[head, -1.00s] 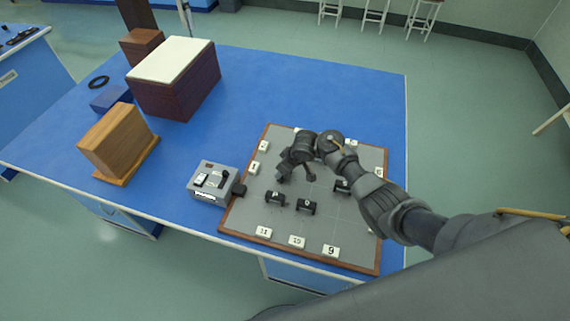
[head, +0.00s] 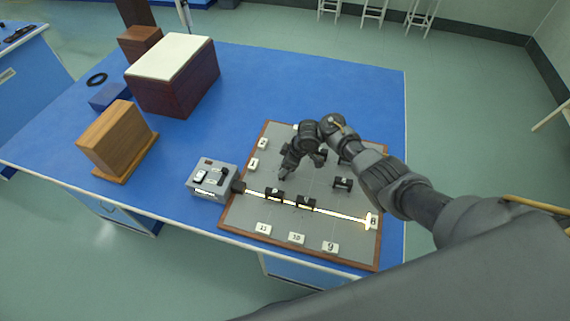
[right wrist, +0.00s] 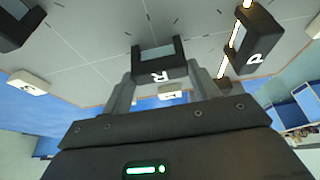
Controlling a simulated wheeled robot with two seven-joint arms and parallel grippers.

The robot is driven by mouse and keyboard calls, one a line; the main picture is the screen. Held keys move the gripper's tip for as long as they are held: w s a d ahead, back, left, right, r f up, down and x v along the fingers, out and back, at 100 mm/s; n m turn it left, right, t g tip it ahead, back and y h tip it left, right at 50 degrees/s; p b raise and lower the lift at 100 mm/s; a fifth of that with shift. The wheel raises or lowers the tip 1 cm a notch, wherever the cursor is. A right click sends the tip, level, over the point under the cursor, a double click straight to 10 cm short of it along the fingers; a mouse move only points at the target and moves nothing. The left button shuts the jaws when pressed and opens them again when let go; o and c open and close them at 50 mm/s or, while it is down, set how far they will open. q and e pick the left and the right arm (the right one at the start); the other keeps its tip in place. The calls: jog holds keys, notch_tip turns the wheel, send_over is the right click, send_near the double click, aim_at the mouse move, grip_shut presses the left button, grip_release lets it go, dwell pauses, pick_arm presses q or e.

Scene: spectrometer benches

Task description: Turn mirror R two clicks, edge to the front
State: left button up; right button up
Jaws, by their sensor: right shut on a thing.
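Mirror R (right wrist: 158,68) is a small black block with a white letter R and a grey face, in the right wrist view. My right gripper (right wrist: 160,76) is shut on it, one finger on each side. In the head view my right gripper (head: 285,173) is over the left middle of the board and hides mirror R. Mirror P (head: 274,194) stands in front of the gripper; it also shows in the right wrist view (right wrist: 246,42). Mirror Q (head: 305,202) stands to the right of P. My left gripper is not in view.
A grey lamp box (head: 207,180) at the board's left edge sends a bright beam (head: 335,212) past P and Q to tile 8 (head: 373,222). Another black mount (head: 342,184) stands right of the gripper. Wooden blocks (head: 113,140) stand at the left.

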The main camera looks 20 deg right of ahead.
jog(key=o, duration=1)
jog(key=shift+v, duration=5.45)
jog(key=shift+a, duration=0.15)
